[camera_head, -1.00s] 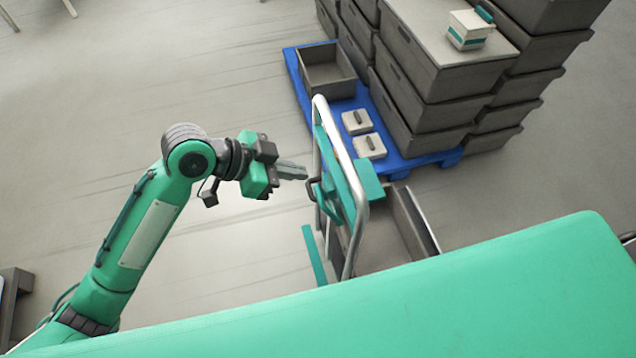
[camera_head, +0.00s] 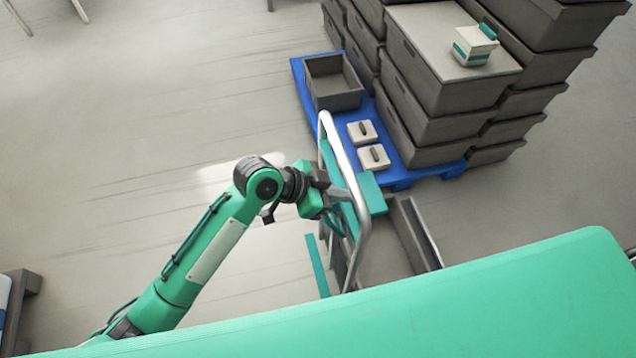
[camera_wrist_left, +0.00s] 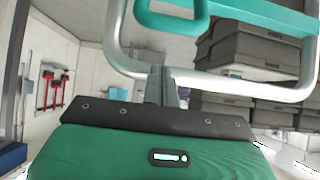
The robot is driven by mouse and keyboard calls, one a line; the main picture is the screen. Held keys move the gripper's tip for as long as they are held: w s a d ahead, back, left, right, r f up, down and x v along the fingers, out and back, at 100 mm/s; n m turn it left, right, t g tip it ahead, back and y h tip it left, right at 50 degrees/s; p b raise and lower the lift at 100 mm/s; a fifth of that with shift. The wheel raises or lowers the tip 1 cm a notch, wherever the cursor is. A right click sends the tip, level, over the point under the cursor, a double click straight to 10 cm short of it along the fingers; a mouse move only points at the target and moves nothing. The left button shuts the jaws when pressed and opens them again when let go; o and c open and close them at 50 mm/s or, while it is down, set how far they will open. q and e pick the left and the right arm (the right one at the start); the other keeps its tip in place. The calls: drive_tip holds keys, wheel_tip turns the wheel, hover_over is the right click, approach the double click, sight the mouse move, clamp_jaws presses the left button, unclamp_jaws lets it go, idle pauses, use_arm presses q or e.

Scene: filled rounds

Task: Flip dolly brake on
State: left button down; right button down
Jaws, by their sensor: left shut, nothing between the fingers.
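The dolly has a silver tubular handle (camera_head: 362,190) and a teal panel (camera_head: 372,192), and stands in the middle of the head view. The handle also shows close up in the left wrist view (camera_wrist_left: 240,82), with a teal loop (camera_wrist_left: 172,18) above my fingers. I cannot tell which part is the brake; my gripper hides part of the dolly's left side. My left gripper (camera_head: 340,192) is at the left side of the handle frame, its fingers shut and empty. In the left wrist view, its fingers (camera_wrist_left: 162,84) overlap the lower handle tube; contact is unclear. My right gripper is out of view.
A blue pallet (camera_head: 400,178) behind the dolly bears stacked grey crates (camera_head: 425,95), an open grey bin (camera_head: 333,82) and two small white boxes (camera_head: 361,132). A teal strip (camera_head: 317,266) lies left of the dolly.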

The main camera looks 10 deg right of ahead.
use_arm(q)
drive_tip(key=a+f, duration=0.1)
drive_tip(key=a+f+p, duration=0.1)
drive_tip(key=a, duration=0.1)
drive_tip(key=shift+a, duration=0.3)
drive_tip(key=shift+d+f, duration=0.1)
